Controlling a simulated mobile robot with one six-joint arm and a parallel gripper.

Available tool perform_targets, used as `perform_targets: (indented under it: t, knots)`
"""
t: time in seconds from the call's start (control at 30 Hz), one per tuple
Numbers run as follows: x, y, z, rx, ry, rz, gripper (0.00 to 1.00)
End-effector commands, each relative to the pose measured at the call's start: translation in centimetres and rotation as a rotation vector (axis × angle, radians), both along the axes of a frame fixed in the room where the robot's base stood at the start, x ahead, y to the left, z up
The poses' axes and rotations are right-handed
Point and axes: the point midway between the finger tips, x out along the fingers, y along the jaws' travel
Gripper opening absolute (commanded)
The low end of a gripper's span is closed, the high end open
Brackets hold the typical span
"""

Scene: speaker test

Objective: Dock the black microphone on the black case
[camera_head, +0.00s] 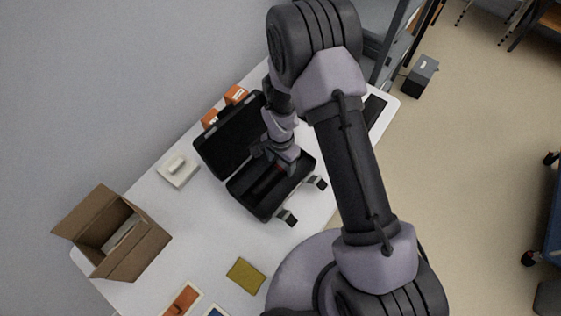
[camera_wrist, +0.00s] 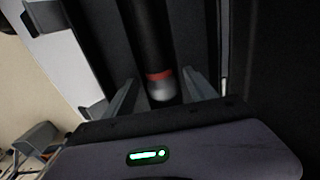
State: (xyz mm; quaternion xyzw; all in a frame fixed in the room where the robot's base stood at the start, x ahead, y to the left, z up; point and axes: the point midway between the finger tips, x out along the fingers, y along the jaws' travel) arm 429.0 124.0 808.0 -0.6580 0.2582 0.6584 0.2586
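The black case (camera_head: 228,143) lies open on the white table, its lid tilted up toward the wall. My gripper (camera_head: 280,168) is low over the case's lower half. The black microphone (camera_wrist: 152,35) has a red band and a silver end and shows between my two fingers in the wrist view (camera_wrist: 160,78). The fingers stand apart, with a small gap visible on each side of the microphone. In the head view my gripper and wrist hide most of it; only a bit of red shows. Whether the microphone sits fully in a recess I cannot tell.
An open cardboard box (camera_head: 143,247) stands at the table's left end. A white block on a pale pad (camera_head: 178,170) lies left of the case. Orange boxes (camera_head: 236,95) stand behind the lid. A yellow-green pad (camera_head: 245,275) lies in front. Two latches stick out at the case's front.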

Motion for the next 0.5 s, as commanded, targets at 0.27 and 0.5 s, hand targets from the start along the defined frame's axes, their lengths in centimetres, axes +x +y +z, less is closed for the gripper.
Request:
perform_targets:
  t: [0.27,0.5]
  knots:
    - [0.0,0.0,0.4,0.0,0.0,0.0,0.65]
    - [0.1,0.0,6.4,0.001,-0.005,0.0,0.65]
